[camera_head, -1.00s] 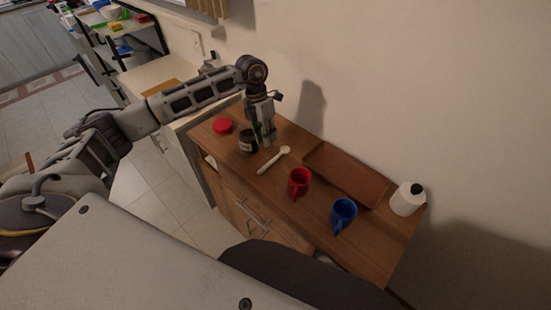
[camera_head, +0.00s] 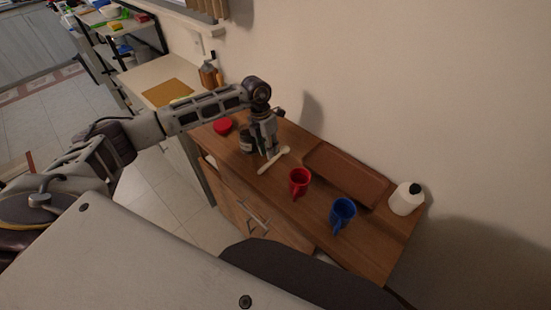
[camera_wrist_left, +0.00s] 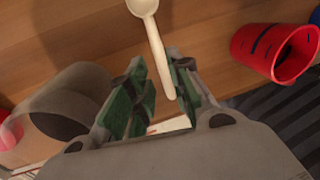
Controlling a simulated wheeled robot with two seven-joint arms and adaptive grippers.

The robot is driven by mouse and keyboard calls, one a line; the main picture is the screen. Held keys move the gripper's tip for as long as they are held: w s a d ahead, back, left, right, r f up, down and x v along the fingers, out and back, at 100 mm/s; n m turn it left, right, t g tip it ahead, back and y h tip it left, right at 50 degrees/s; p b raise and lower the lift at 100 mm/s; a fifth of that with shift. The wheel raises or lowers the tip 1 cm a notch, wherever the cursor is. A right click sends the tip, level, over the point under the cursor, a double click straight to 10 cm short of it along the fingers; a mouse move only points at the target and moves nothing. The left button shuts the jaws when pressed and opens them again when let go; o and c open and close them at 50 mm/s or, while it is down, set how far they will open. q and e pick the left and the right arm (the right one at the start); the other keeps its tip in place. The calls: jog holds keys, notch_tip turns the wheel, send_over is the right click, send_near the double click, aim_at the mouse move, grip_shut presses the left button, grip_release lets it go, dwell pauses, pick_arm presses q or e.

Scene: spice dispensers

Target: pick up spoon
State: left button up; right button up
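The cream spoon (camera_head: 276,160) lies on the wooden cabinet top (camera_head: 312,229), left of the red mug. My left gripper (camera_head: 269,154) is lowered at the spoon's handle. In the left wrist view the spoon (camera_wrist_left: 155,40) runs from its bowl at the top edge down between the fingers of my left gripper (camera_wrist_left: 160,75). The fingers are apart, with the handle closer to the right finger and a gap on the left. The handle's lower end is near the palm. My right gripper is not in view.
The red mug (camera_head: 299,182), blue mug (camera_head: 343,213), brown tray (camera_head: 345,176) and white bottle (camera_head: 406,200) stand to the right.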

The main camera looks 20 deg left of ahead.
aim_at(271, 160)
pick_arm(q)
jog(key=shift+s+d+f+p, duration=0.1)
jog(key=shift+d+f+p, duration=0.1)
jog(key=shift+f, duration=0.5)
jog(key=shift+d+f+p, duration=0.1)
jog(key=shift+f+p, duration=0.05)
jog(key=shift+f, duration=0.6)
jog(key=shift+s+d+f+p, duration=0.1)
jog(key=shift+d+f+p, duration=0.1)
jog(key=shift+f, duration=0.5)
grip_shut()
